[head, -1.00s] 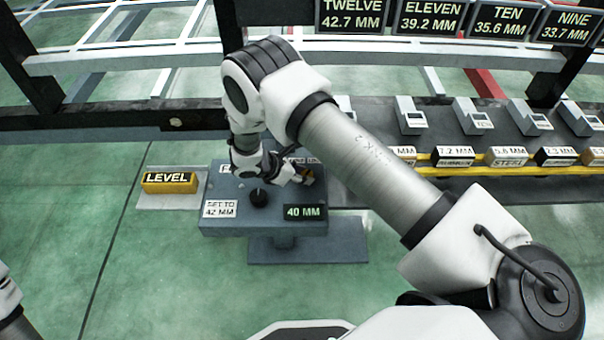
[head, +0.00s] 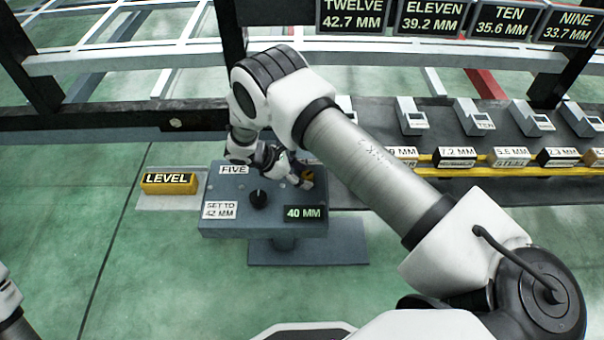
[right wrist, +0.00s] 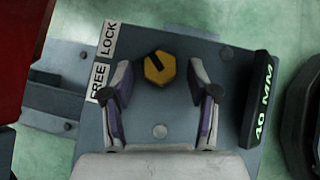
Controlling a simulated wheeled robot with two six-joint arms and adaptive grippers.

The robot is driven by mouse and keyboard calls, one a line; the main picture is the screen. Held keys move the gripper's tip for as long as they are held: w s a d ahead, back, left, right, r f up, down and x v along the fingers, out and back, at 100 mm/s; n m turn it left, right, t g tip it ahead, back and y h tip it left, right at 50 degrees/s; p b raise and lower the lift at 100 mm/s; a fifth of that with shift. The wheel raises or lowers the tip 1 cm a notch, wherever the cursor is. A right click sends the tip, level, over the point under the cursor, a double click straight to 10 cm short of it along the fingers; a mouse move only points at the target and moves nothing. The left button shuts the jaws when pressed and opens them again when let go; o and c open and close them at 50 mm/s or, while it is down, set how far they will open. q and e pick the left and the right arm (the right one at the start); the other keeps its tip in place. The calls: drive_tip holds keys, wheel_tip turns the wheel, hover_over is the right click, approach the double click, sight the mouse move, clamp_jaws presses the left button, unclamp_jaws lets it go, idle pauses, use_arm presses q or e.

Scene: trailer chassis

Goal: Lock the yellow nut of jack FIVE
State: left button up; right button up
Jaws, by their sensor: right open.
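Jack FIVE is a grey-blue block (head: 240,187) with a FIVE label, a "SET TO 42 MM" label and a display (head: 304,213) reading 40 MM. Its yellow hexagonal nut (right wrist: 159,69) has a dark mark pointing up-left in the right wrist view. LOCK (right wrist: 109,40) and FREE (right wrist: 98,82) labels lie left of it. My right gripper (right wrist: 160,76) is open, its fingertips on either side of the nut with gaps on both sides. In the head view my right gripper (head: 290,178) is over the block's right part, partly hiding the nut. My left gripper is out of view.
A yellow LEVEL block (head: 169,183) sits on a pale plate left of the jack. Labelled blocks (head: 457,157) and small grey devices (head: 473,117) line the right. A dark chassis beam (head: 110,118) runs behind.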

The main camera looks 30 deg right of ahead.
drive_tip(key=v, duration=1.2)
drive_tip(key=shift+f, duration=0.1)
